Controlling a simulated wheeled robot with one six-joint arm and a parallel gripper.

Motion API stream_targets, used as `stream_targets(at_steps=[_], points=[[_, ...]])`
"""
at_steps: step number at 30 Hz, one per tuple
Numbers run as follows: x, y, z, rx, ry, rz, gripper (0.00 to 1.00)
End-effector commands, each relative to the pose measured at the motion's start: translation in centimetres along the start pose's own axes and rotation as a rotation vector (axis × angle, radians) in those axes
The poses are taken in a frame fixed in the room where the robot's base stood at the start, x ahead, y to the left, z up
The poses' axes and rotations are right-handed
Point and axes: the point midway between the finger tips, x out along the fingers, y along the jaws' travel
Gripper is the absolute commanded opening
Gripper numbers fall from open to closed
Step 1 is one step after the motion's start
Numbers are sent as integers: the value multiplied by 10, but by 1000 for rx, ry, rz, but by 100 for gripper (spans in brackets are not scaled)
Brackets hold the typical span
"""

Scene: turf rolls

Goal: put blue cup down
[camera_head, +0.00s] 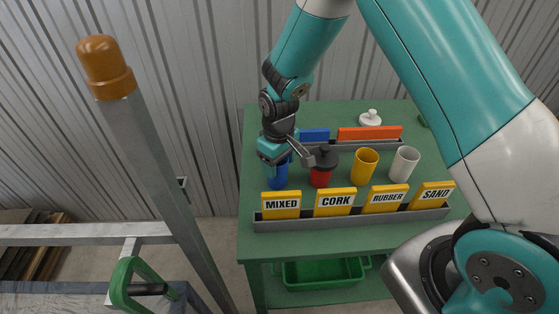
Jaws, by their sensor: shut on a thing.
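The blue cup (277,177) is at the left end of a row of cups on the green table (252,188). My gripper (276,155) is above it and shut on its upper part. The gripper hides the cup's rim. The cup looks upright, and its lower end appears at or very near the tabletop; I cannot tell whether it touches. A red cup (321,178) with a dark lid stands just to its right.
A yellow cup (364,166) and a white cup (403,164) stand further right. A front rack (350,219) holds labelled yellow cards. Behind, another rack holds a blue block (314,135) and an orange block (370,133). A white lid (370,118) lies at the back.

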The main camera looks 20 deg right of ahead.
Motion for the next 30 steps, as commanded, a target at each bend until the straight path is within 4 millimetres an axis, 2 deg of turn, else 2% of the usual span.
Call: stream_targets(at_steps=[3,4,6,7,14,19,30], points=[[4,0,0,0,0,0,36],[3,0,0,0,0,0,69],[3,0,0,0,-1,0,85],[3,0,0,0,-1,0,88],[2,0,0,0,-1,0,88],[-9,0,-1,0,2,0,88],[-86,0,-1,0,5,1,88]])
